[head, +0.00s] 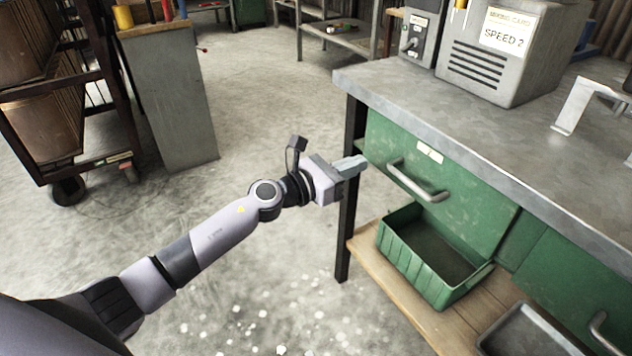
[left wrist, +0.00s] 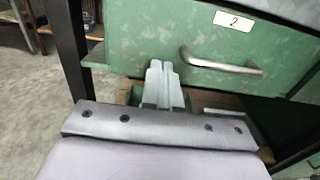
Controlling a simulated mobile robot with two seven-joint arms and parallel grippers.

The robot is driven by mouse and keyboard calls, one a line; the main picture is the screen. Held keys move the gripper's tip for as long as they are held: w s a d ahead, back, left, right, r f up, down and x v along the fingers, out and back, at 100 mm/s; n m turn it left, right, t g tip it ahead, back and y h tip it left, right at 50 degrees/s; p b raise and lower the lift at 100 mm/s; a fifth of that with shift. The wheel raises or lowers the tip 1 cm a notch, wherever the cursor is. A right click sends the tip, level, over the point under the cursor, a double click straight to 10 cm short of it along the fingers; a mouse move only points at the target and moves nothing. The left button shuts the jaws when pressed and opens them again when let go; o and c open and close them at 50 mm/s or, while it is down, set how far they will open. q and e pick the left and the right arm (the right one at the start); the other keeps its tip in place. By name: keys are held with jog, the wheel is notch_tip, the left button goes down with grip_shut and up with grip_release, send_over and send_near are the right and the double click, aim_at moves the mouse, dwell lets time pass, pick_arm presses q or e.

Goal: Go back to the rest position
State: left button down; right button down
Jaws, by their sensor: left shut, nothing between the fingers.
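My left gripper (head: 350,166) is stretched out from the left in the head view. Its fingers are shut and empty, close to the left end of the green drawer front (head: 436,196). In the left wrist view the closed fingers (left wrist: 160,82) point at the green drawer front labelled 2 (left wrist: 150,35), to the left of its handle (left wrist: 222,64). I cannot tell whether the fingertips touch it. The drawer looks shut. My right gripper is not in view.
A workbench (head: 480,115) bears a grey machine (head: 505,75) marked "SPEED 2". An open green bin (head: 425,255) and a grey tray (head: 530,335) sit on its wooden lower shelf. A wheeled rack (head: 55,150) and grey cabinet (head: 178,110) stand left. The floor between is free.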

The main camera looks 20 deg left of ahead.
pick_arm(q)
jog(key=v, duration=0.7)
jog(key=shift+s+a, duration=0.2)
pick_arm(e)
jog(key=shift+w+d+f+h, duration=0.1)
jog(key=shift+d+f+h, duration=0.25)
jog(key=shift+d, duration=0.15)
